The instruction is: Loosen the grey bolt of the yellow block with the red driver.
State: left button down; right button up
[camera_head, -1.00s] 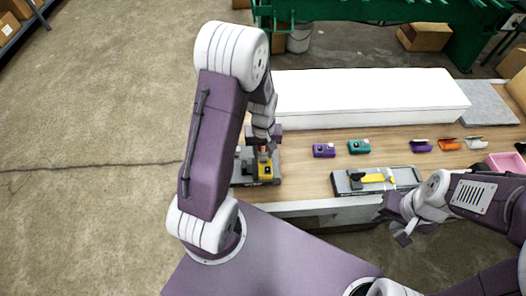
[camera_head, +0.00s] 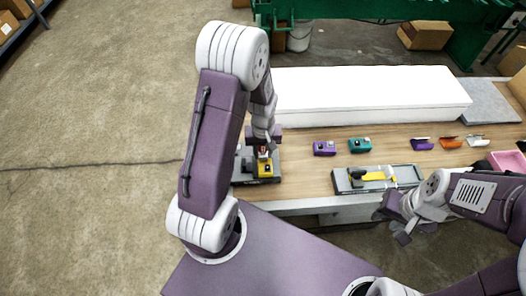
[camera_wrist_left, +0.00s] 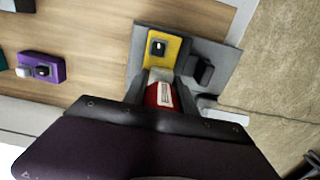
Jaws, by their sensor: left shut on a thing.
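The yellow block (camera_head: 265,171) sits in a grey fixture (camera_head: 243,179) at the table's left end. It also shows in the left wrist view (camera_wrist_left: 175,61), with a small dark square holding a pale spot on its face; I cannot clearly tell the grey bolt there. My left gripper (camera_head: 263,141) is shut on the red driver (camera_wrist_left: 160,95), just over the block. In the head view the driver (camera_head: 262,150) stands roughly upright. Whether its tip touches the bolt is hidden. My right gripper (camera_head: 404,238) hangs off the table's front edge; its jaws are unclear.
A grey tray (camera_head: 344,187) with a yellow and black piece lies right of the fixture. Purple (camera_head: 324,148) and teal (camera_head: 360,145) blocks stand behind it. Small purple, orange and white pieces and a pink bin (camera_head: 507,161) are at right. A long white box (camera_head: 370,97) lines the back.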

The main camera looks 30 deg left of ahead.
pick_arm(q)
jog(key=shift+f, duration=0.15)
dwell(0.4)
jog(key=shift+n, duration=0.6)
jog(key=shift+n+p, duration=0.3)
jog(key=shift+n, duration=0.8)
